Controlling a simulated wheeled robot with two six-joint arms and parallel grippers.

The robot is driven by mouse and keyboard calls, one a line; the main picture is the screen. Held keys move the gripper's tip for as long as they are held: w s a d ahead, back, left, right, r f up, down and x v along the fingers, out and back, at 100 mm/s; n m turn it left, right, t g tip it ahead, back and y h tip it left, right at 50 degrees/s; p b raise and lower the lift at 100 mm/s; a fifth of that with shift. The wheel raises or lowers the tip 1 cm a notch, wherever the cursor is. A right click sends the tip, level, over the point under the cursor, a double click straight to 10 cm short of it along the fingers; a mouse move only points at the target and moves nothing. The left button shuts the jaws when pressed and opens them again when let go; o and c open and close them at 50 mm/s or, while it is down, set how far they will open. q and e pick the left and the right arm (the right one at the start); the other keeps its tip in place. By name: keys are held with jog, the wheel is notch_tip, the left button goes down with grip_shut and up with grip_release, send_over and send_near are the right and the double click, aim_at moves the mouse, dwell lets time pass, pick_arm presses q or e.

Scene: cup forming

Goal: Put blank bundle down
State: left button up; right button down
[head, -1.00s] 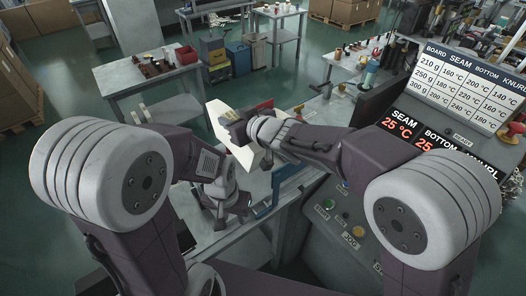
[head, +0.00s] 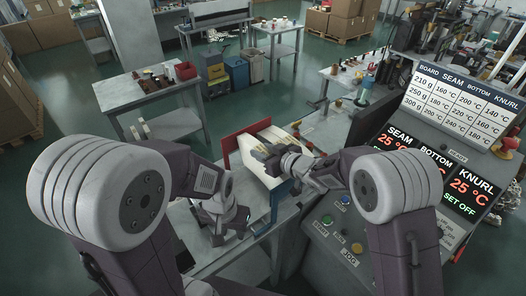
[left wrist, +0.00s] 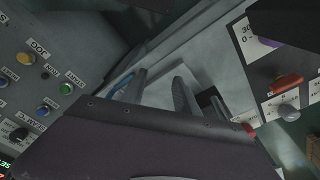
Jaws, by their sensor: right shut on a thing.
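The blank bundle (head: 255,172) is a cream-white block in the middle of the head view. My right gripper (head: 268,153) is shut on its upper part, and its fingers hide some of the top. The bundle is between a red panel (head: 232,142) behind and a blue panel (head: 281,197) in front; I cannot tell whether it rests on anything. My left gripper (head: 228,228) is lower, over the grey bench, apart from the bundle. In the left wrist view its two fingers (left wrist: 160,77) stand apart with nothing between them.
The machine's button panel (head: 343,225) and lit temperature display (head: 430,175) are close on the right. A grey bench top (head: 205,250) lies below my left gripper. A side table with a red bin (head: 186,70) stands farther back.

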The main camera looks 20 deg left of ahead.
pick_arm(q)
jog(key=shift+s+f, duration=0.1)
jog(key=shift+f, duration=0.05)
pick_arm(e)
jog(key=shift+s, duration=0.1)
pick_arm(q)
jog(key=shift+f+b, duration=0.1)
jog(key=shift+b, duration=0.2)
pick_arm(e)
jog(key=shift+f, duration=0.15)
pick_arm(q)
jog(key=shift+f, duration=0.2)
pick_arm(e)
jog(key=shift+f, duration=0.35)
jog(key=c, duration=0.9)
grip_release()
